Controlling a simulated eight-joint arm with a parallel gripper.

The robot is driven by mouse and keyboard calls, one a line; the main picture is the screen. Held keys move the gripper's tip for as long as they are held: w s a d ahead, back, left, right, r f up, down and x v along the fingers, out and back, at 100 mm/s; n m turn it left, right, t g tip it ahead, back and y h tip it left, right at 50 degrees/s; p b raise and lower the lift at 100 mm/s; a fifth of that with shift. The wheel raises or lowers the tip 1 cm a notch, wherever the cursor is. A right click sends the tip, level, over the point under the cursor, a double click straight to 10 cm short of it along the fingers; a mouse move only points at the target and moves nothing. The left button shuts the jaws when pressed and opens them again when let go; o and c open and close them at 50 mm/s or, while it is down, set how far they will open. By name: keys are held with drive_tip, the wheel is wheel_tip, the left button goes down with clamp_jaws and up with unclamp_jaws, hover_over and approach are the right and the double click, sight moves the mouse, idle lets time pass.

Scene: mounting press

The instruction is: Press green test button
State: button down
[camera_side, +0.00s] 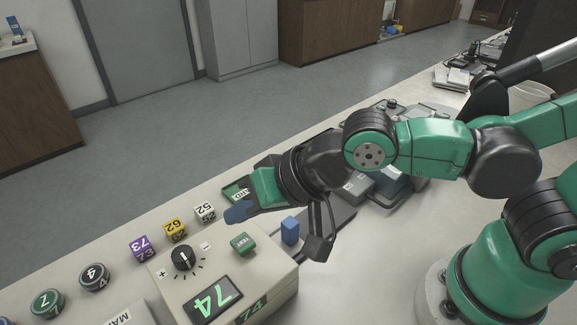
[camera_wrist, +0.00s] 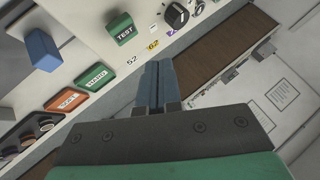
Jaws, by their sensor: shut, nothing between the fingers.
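The green test button (camera_side: 243,243) stands on the top face of a beige control box (camera_side: 181,276), beside a black knob. It also shows in the wrist view (camera_wrist: 122,29), marked TEST, up and to the left of the fingertips. My gripper (camera_side: 236,214) is shut and empty, with its blue fingers together. In the side view it is above the back edge of the box, a little behind the button and apart from it. In the wrist view the shut fingers (camera_wrist: 155,68) point away from me, to the right of the button.
A blue block (camera_side: 290,230) stands right of the button. The black knob (camera_side: 183,258) and green display (camera_side: 212,299) share the box. Numbered cubes (camera_side: 175,229) and round pieces (camera_side: 94,277) lie along the bench's back edge. Green and orange labelled plates (camera_wrist: 96,77) lie near the gripper.

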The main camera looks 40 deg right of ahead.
drive_tip(key=shift+r, duration=1.15)
drive_tip(key=shift+d, duration=0.1)
drive_tip(key=d+f+n+h, duration=0.1)
drive_tip(key=d+h, duration=0.4)
drive_tip(key=d, duration=1.3)
drive_tip(key=shift+w+f+n, duration=0.25)
drive_tip(key=shift+f+n, duration=0.1)
drive_tip(key=shift+n, duration=0.05)
